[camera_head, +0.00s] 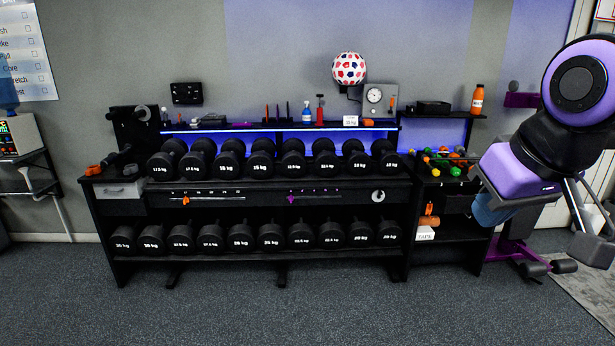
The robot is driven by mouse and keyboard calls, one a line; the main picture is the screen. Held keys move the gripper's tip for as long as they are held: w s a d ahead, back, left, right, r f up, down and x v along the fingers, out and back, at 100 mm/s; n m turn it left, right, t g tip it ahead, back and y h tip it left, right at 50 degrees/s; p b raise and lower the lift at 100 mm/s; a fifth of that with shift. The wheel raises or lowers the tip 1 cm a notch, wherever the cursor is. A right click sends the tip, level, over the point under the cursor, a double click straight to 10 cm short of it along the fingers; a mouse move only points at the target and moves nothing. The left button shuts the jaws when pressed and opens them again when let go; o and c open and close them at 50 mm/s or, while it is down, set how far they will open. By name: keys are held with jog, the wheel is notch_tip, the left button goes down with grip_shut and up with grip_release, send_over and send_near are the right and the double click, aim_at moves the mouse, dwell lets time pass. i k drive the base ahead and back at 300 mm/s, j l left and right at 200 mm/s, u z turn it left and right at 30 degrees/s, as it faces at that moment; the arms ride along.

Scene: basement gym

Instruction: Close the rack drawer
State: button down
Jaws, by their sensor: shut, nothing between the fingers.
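The dumbbell rack (250,255) stands against the far wall. Its small grey drawer (120,191) is at the left end, under the top shelf, with a small handle on its front. From this angle I cannot tell how far the drawer stands out. My arm comes in at the right, and my gripper (592,247) is low at the right edge, partly cut off.
Black dumbbells fill two rows of the rack. An orange clip (93,170) lies on top above the drawer. A side shelf with small coloured items (450,160) and a purple bench (512,250) are at the right. The floor (250,310) before the rack is clear.

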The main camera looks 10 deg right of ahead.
aim_at(446, 198)
jog(key=i+z, duration=0.2)
jog(key=i, duration=0.65)
jog(key=i+j+z, duration=0.2)
jog(key=i, duration=0.7)
jog(key=i+l+z, duration=0.35)
jog(key=i, duration=0.4)
jog(key=i+z, duration=0.3)
jog(key=i, duration=0.45)
jog(key=i+l, duration=0.4)
